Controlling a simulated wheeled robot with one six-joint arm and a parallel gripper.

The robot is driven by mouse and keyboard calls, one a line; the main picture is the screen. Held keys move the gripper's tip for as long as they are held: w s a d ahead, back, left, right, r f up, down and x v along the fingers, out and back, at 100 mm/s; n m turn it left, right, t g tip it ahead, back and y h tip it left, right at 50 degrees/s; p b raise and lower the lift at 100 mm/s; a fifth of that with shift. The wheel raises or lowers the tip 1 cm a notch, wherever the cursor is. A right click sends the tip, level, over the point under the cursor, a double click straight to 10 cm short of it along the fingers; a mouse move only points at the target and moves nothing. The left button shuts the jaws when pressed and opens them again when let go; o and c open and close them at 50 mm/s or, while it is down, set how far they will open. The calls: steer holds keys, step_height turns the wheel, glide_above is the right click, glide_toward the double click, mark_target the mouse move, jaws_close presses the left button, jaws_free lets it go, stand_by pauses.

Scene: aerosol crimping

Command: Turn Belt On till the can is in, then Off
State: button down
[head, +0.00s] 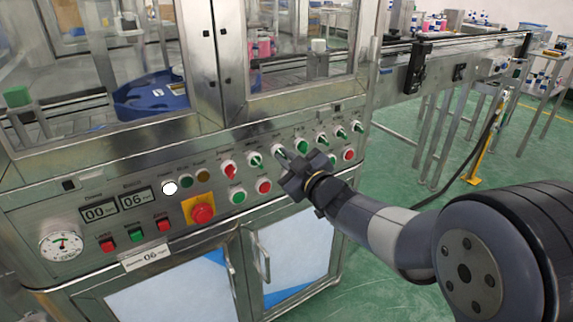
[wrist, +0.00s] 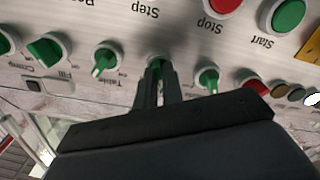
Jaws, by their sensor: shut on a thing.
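My gripper (head: 287,165) is at the upper row of switches on the front panel (head: 120,230). In the wrist view, its two fingers (wrist: 157,85) are closed on a green selector knob (wrist: 157,62). The label of this knob is hidden by the fingers, so I cannot read whether it is the belt switch. A free green knob (wrist: 207,77) sits on one side and another green knob (wrist: 105,60) on the other. The conveyor belt (head: 450,45) runs off to the right of the machine. A white-topped item (head: 318,58) stands behind the glass; I cannot tell if it is the can.
A red emergency stop (head: 202,214) on a yellow plate sits left of my gripper. Green and red push buttons (head: 238,196) lie just below the switches. A blue rotary table (head: 150,98) is behind the glass. Cabinet door handles (head: 262,258) stick out below.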

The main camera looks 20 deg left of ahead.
steer(key=shift+n, duration=0.3)
steer(key=c, duration=1.5)
jaws_free()
steer(key=shift+c, duration=0.2)
steer(key=p+v, duration=0.1)
steer(key=v, duration=1)
steer(key=shift+a, duration=0.1)
